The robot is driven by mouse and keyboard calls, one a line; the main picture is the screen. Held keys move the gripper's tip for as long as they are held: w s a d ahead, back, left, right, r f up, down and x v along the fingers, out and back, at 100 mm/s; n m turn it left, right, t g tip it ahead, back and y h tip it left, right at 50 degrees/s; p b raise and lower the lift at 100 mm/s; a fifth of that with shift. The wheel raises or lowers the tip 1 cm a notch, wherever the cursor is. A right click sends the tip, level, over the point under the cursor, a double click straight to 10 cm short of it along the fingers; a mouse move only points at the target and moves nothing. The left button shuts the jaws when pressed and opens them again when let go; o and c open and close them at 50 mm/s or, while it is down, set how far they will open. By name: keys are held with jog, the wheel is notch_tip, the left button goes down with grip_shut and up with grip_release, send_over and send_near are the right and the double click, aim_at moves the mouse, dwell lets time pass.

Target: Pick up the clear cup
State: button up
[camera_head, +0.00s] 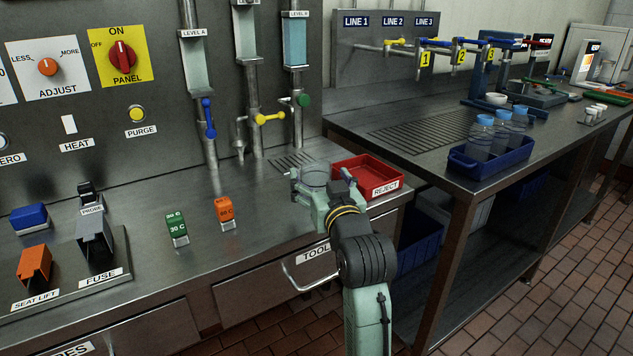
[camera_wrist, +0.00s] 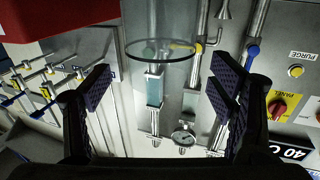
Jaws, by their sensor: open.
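The clear cup (camera_wrist: 160,25) shows at the top middle of the wrist view, its round rim spanning the gap between the fingers. That view is turned over, so the rim points down in the picture. In the head view the clear cup (camera_head: 315,177) appears as a faint round shape at my gripper (camera_head: 318,190), left of the red tray. My gripper (camera_wrist: 160,92) is open, with one dark ridged finger on each side. I see no finger clearly touching the cup. My gripper hides much of the cup's lower part in the head view.
The red REJECT tray (camera_head: 366,176) stands close to the right of my gripper. Green (camera_head: 177,229) and orange (camera_head: 224,211) blocks stand to the left. Level tubes with valve handles (camera_head: 269,118) rise behind. A blue crate (camera_head: 490,160) with bottles is on the right bench.

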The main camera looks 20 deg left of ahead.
jog(key=shift+x, duration=1.1)
jog(key=c, duration=1)
jog(key=shift+r, duration=0.2)
